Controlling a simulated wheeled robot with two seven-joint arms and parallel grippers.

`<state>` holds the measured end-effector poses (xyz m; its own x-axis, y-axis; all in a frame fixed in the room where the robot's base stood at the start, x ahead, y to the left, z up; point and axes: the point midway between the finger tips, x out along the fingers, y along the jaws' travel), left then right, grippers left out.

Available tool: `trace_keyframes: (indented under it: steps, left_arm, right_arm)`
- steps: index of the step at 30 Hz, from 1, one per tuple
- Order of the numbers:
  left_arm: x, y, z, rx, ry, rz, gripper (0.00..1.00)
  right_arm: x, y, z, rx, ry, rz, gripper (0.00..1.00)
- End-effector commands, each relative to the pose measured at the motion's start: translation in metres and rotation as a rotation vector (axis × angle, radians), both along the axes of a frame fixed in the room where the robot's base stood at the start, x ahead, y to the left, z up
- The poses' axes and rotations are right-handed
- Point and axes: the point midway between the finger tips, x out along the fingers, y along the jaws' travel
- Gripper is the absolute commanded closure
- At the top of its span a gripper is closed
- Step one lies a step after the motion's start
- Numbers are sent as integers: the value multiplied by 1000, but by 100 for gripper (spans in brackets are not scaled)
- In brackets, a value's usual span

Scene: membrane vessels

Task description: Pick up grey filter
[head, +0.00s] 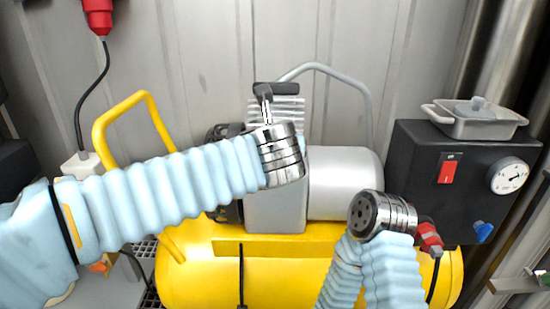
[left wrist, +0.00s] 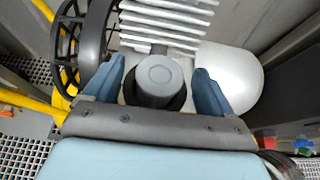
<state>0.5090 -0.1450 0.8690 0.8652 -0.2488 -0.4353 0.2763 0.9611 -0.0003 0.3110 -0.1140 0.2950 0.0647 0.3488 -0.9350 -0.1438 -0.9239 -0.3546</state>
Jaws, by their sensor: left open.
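In the left wrist view, a round grey filter-like part (left wrist: 159,76) with a raised cap and a darker lower rim sits on the compressor. My left gripper (left wrist: 157,78) is open, with one blue finger on each side of this part. Small gaps seem to show at the cap, but contact lower down cannot be told. In the head view my left gripper (head: 276,89) is in front of the compressor's upper part, and the grey part is hidden there. My right arm ends in a metal wrist (head: 382,214) at lower right, with no gripper fingers visible.
The compressor has a yellow tank (head: 210,274), a silver cylinder (head: 343,183) and a finned head (left wrist: 165,20). A black fan guard (left wrist: 82,45) is close to the left finger. At right, a black control box (head: 415,160) carries a metal tray (head: 460,126) with a light grey piece (head: 478,106).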

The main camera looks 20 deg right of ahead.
Motion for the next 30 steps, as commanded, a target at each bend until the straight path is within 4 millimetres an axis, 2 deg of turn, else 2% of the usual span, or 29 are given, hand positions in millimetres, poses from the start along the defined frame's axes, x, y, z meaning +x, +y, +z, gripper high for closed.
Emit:
trace_keyframes:
  steps: [5, 17, 25, 28, 30]
  left_arm:
    - [0, 0, 0, 0, 0, 0, 15]
    - [0, 0, 0, 0, 0, 0, 76]
    - [0, 0, 4, 0, -1, 0, 76]
    - [0, 0, 17, -3, -1, 2, 76]
    - [0, 0, 33, -5, -2, 1, 76]
  right_arm:
    - [0, 0, 0, 0, 0, 0, 0]
    - [0, 0, 0, 0, 0, 0, 0]
    - [0, 0, 2, 0, 0, 0, 0]
    - [-1, 1, 6, 2, 1, 2, 0]
    - [-1, 3, 12, 3, 2, 4, 0]
